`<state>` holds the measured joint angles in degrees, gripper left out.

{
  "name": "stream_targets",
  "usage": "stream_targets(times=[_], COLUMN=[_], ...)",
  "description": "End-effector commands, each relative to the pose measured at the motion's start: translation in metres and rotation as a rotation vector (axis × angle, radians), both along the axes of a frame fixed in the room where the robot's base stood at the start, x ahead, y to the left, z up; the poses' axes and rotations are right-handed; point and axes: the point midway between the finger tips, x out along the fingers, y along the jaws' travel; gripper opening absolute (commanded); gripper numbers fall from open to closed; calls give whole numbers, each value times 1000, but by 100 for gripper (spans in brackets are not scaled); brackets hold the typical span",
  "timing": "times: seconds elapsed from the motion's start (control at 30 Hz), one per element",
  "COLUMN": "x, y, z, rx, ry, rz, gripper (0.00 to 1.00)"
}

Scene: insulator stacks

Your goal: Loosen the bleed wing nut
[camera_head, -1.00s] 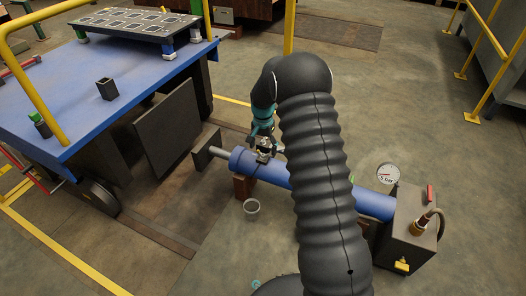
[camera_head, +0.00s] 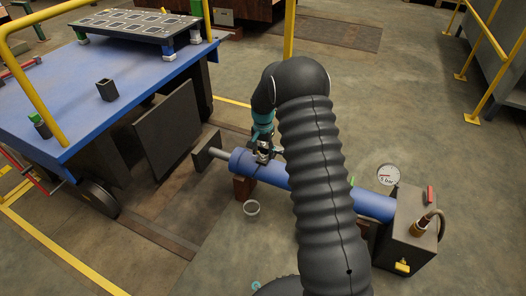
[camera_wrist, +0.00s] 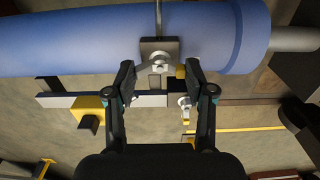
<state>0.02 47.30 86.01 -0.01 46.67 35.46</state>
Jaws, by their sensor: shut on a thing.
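The bleed wing nut (camera_wrist: 159,62) is a small silver winged piece on a dark square block on the blue cylinder (camera_wrist: 60,42). It lies between the fingertips of my gripper (camera_wrist: 160,76) in the wrist view, and the gripper is shut on it. In the head view the blue cylinder (camera_head: 372,203) lies across the floor, and my gripper (camera_head: 263,155) is at its left end. The nut is too small to make out there, and my arm covers the cylinder's middle.
A round gauge (camera_head: 388,174) marked in bar stands by a dark box (camera_head: 412,232) with a hose at right. A small cup (camera_head: 252,208) sits on the floor below the cylinder. A blue cart (camera_head: 150,75) stands at left. A yellow post (camera_head: 289,28) rises behind my arm.

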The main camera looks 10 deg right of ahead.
Motion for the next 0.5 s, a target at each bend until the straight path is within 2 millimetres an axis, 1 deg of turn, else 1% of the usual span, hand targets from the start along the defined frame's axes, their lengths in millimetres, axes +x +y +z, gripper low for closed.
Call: stream_targets(times=[0.27,0.5], x=[0,0], y=[0,0], z=[0,0], rx=[0,0], ry=[0,0], rz=[104,299], gripper=[19,19])
